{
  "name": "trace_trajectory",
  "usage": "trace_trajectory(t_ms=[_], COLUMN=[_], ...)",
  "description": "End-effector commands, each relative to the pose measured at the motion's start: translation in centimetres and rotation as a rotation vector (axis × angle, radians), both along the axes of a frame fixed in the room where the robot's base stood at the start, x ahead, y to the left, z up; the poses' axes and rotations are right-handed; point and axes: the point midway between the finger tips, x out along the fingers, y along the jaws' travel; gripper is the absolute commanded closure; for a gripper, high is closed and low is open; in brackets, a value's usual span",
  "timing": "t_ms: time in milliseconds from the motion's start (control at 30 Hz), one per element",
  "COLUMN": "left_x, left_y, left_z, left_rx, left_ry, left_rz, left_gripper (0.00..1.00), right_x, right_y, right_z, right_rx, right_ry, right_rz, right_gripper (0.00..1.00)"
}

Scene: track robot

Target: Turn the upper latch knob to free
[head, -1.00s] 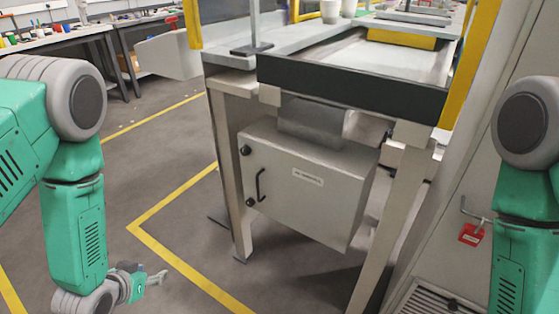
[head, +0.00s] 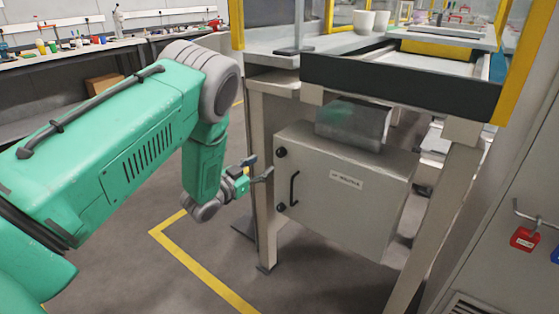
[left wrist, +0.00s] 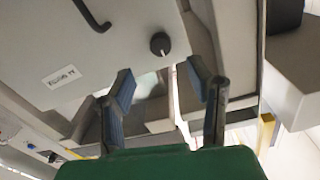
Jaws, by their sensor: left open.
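The grey cabinet (head: 345,205) hangs under the workbench. Its upper latch knob (head: 281,152) is black and round, above a black bar handle (head: 294,188) and a lower knob (head: 281,207). My left gripper (head: 260,168) is open and empty, left of the cabinet front near a bench leg. In the left wrist view, which looks upside down, the upper knob (left wrist: 160,44) has a pale pointer line and lies just beyond the spread blue-padded fingers (left wrist: 160,78), apart from them. My right gripper is out of view.
A bench leg (head: 264,190) stands close to my left gripper. The dark-edged bench top (head: 400,88) overhangs the cabinet. A red padlock (head: 523,239) hangs at the far right. The floor left of the cabinet is clear, with a yellow line (head: 200,261).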

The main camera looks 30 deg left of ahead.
Motion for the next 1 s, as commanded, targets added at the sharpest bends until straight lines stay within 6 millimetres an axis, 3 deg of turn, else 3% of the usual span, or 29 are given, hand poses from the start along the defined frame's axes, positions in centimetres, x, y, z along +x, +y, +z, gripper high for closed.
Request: trace_trajectory(t_ms=[100,333,500,800,933,1000], left_x=[2.7,6.3,7.4,7.6,7.6,7.6], left_y=[-0.5,-0.8,-1.0,-1.0,-1.0,-1.0], left_z=[-0.2,-0.2,-0.1,0.0,0.0,0.0], left_rx=[0.000,0.000,-0.001,-0.001,-0.001,-0.001], left_ry=[-0.003,-0.001,0.000,0.001,0.001,0.001], left_rz=[-0.004,-0.001,-0.001,0.000,0.000,0.000], left_gripper=[0.53,0.53,0.53,0.53,0.99,1.00], right_x=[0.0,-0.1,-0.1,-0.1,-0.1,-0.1], right_y=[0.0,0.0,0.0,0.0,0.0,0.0], right_z=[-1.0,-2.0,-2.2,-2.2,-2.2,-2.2], right_rx=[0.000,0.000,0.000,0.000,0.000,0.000], right_ry=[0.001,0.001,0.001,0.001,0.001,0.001], right_rz=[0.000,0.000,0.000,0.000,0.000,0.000], right_gripper=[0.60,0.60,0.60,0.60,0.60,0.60])
